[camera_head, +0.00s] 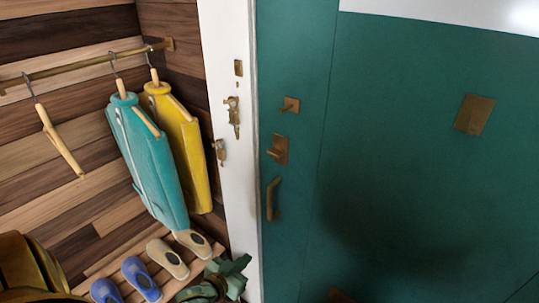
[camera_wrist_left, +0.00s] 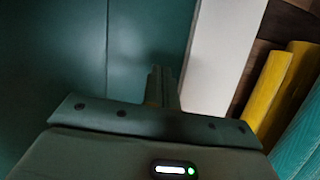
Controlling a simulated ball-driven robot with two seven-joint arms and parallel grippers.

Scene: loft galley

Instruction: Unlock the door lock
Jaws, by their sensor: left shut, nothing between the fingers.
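The teal door (camera_head: 420,120) stands at the right, along a white frame (camera_head: 232,190). Near its left edge is a brass lock plate with a turn piece (camera_head: 278,150). A smaller brass plate with a knob (camera_head: 290,104) is above it, and a curved brass pull handle (camera_head: 272,198) below. I cannot tell whether the lock is thrown. My left gripper (camera_head: 238,267) is low in front of the frame, below the handle and apart from the lock. In the left wrist view its fingers (camera_wrist_left: 161,85) are together and empty, with door and frame beyond. My right gripper is not in view.
Brass fittings (camera_head: 233,112) sit on the frame, with a catch (camera_head: 219,150) lower. Teal (camera_head: 145,155) and yellow (camera_head: 180,130) garments hang from a rail (camera_head: 75,66) at the left. Below, shoes (camera_head: 140,277) stand on a slatted rack. Space before the lock looks clear.

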